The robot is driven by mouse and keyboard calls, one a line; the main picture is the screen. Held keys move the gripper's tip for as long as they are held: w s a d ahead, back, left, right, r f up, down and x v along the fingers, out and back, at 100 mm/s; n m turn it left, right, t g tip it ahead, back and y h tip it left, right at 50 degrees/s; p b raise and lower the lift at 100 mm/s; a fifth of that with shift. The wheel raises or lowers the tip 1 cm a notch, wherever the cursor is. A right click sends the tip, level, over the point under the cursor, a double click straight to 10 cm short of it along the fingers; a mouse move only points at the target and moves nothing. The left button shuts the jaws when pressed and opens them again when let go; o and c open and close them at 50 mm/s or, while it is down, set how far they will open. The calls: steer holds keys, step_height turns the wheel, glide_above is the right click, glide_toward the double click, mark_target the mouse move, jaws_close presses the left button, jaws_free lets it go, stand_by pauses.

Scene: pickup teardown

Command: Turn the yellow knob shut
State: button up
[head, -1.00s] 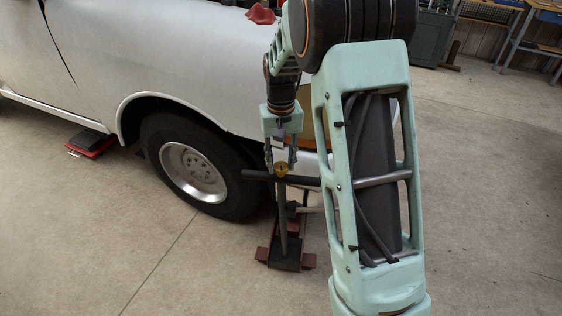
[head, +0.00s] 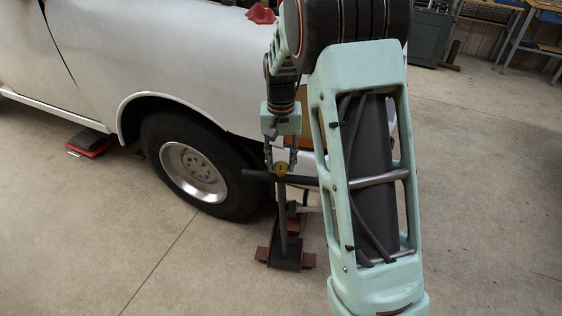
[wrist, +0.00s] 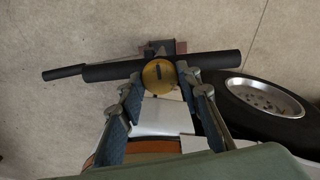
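The yellow knob (head: 281,170) is a round disc with a dark slot-like ridge across its face, at the middle of a dark crossbar (head: 258,175) on top of the jack's upright handle. The knob also shows face-on in the wrist view (wrist: 158,76), with its ridge running nearly up and down. My gripper (head: 281,164) points down at the knob from above. In the wrist view my gripper (wrist: 166,92) is open, with one fingertip on each side of the knob's lower part. I see gaps at the fingertips; whether either one touches the knob is unclear.
The brown jack base (head: 284,258) stands on the floor beside the pickup's front wheel (head: 194,172). The pale pickup body (head: 190,60) is close behind my gripper. A red-and-black block (head: 91,142) lies at left.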

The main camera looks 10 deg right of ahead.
mark_target(281, 166)
steer(key=o, duration=0.4)
step_height(281, 166, up, 12)
steer(key=shift+r, duration=0.1)
stand_by(0.4)
